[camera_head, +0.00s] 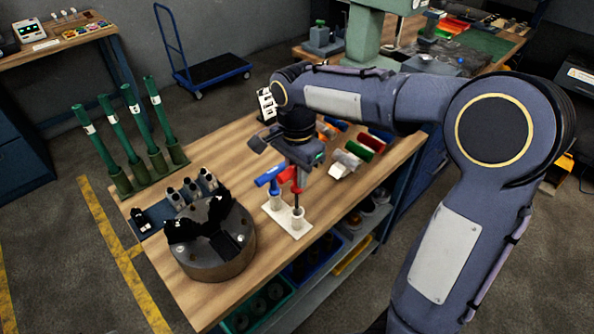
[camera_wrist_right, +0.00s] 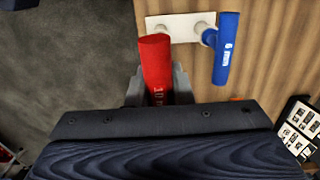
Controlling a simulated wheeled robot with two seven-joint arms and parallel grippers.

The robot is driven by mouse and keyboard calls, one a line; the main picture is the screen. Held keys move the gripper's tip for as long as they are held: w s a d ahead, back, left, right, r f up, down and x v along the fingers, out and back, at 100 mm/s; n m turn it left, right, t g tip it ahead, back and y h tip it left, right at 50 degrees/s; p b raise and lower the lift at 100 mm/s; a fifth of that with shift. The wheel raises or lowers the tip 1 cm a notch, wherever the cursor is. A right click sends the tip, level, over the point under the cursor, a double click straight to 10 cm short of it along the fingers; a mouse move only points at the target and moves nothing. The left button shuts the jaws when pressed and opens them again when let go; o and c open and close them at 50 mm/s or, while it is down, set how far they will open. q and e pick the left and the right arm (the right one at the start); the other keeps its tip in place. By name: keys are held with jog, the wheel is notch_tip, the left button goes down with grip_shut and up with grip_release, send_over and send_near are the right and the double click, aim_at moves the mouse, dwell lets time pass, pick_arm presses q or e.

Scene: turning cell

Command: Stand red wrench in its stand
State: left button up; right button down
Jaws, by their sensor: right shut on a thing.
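The red wrench (camera_head: 297,183) is upright, its T-handle between the fingers of my right gripper (camera_head: 300,164). Its dark shaft points down at the near post of the white stand (camera_head: 289,222); I cannot tell whether the tip is inside the post. In the wrist view the red handle (camera_wrist_right: 156,62) lies between the grey fingers (camera_wrist_right: 158,85) and covers part of the white stand (camera_wrist_right: 178,27). The blue wrench (camera_head: 268,177), marked 6 mm, stands in the stand's other post; it also shows in the wrist view (camera_wrist_right: 226,48). My left gripper is out of view.
A round grey chuck (camera_head: 213,258) with black jaws sits on the wooden bench (camera_head: 240,155) left of the stand. Coloured cylinders (camera_head: 352,152) lie to the right, behind the gripper.

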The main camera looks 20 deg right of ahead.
aim_at(297, 203)
jog(key=shift+f+b, duration=1.4)
jog(key=shift+f, duration=0.3)
jog(key=shift+f+b, duration=1)
jog(key=shift+f, duration=0.6)
jog(key=c, duration=1.2)
grip_release()
notch_tip(297, 203, up, 8)
jog(key=shift+f, duration=0.1)
